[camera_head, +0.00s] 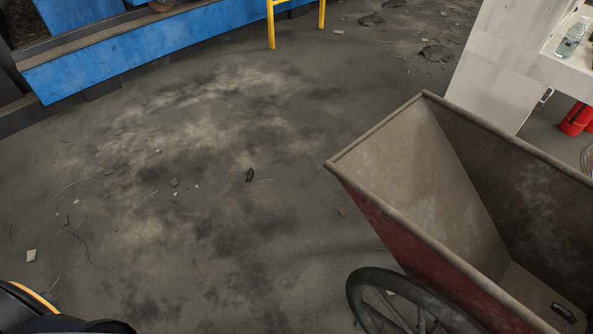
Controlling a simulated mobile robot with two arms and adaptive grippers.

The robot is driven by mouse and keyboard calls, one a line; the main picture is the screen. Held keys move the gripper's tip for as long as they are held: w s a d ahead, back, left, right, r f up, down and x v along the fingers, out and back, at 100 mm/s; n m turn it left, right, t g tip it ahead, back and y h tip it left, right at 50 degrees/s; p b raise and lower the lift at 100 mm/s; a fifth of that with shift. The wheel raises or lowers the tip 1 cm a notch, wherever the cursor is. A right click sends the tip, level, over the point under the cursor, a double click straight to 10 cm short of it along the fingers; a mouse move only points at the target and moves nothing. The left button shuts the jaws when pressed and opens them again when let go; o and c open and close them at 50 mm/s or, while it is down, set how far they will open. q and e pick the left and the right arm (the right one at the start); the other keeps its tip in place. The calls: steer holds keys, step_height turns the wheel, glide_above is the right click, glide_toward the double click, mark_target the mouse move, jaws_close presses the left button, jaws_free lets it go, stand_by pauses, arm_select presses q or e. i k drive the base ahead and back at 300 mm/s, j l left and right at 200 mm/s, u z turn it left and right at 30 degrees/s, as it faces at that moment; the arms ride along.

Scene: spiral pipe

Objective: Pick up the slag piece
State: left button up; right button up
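A small dark slag piece (250,174) lies on the grey floor near the middle of the view, apart from other things. A similar dark piece (564,312) lies inside the cart (392,148), on its bottom at the lower right. Neither of my grippers shows in the head view. A rounded black part with an orange stripe shows at the lower left corner, with no gripper fingers visible on it.
The red-sided cart with its wheel (385,300) fills the lower right. A blue machine (140,52) and a yellow frame (296,18) stand at the back. A white bench (500,85) is at the right. The central floor is mostly open, with small debris.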

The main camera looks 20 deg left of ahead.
mark_target(251, 172)
steer(key=i+j+z, duration=0.2)
steer(key=j+z, duration=0.15)
steer(key=i+j+z, duration=0.15)
steer(key=j+z, duration=0.2)
steer(key=j, duration=0.25)
steer(key=j+z, duration=0.35)
steer(key=j, duration=0.2)
steer(key=i+j+z, duration=0.1)
steer(key=j+z, duration=0.25)
steer(key=j, duration=0.2)
